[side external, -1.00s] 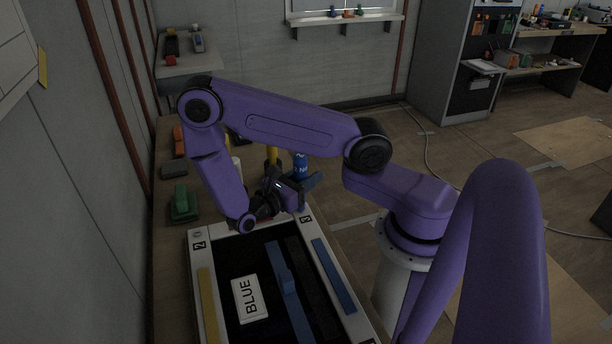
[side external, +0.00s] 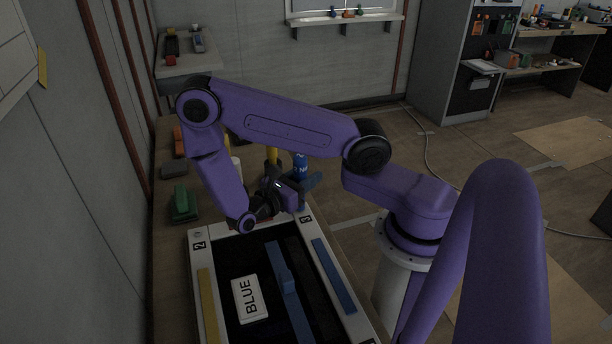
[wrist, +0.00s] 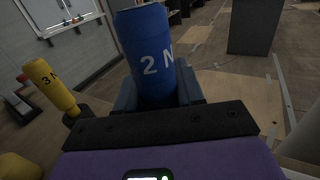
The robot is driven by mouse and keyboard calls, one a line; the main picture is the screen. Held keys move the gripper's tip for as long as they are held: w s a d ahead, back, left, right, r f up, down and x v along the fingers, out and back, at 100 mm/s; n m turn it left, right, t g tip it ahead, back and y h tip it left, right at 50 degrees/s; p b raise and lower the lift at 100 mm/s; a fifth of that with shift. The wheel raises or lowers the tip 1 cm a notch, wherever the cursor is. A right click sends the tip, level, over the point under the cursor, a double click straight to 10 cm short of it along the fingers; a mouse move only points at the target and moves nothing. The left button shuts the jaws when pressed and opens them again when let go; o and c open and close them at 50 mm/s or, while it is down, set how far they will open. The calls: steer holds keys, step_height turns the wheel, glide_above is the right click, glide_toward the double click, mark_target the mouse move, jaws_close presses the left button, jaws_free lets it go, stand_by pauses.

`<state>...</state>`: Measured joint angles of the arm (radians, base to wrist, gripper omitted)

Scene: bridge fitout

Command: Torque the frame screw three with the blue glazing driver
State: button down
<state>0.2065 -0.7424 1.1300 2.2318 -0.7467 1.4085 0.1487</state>
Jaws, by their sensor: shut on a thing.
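The blue glazing driver (side external: 301,167) stands upright between the jaws of my gripper (side external: 303,183), just beyond the far right corner of the frame. In the wrist view the driver's blue handle (wrist: 150,50), marked 2 N, fills the space between the two blue-grey fingers, which are shut on it. The white-edged frame (side external: 208,310) lies on the bench, with a 3 label (side external: 307,219) at its far right corner and a 2 label (side external: 199,245) at its far left corner. The screw at the 3 corner cannot be made out; the driver's tip is hidden.
A card reading BLUE (side external: 250,299) lies on the frame's dark panel, left of a blue bar (side external: 286,285). A yellow driver (wrist: 50,85) marked 3 N stands left of my gripper in the wrist view. A green block (side external: 181,206) sits on the bench's left side.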

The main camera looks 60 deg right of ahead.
step_height(320, 180, up, 6)
stand_by(1.1)
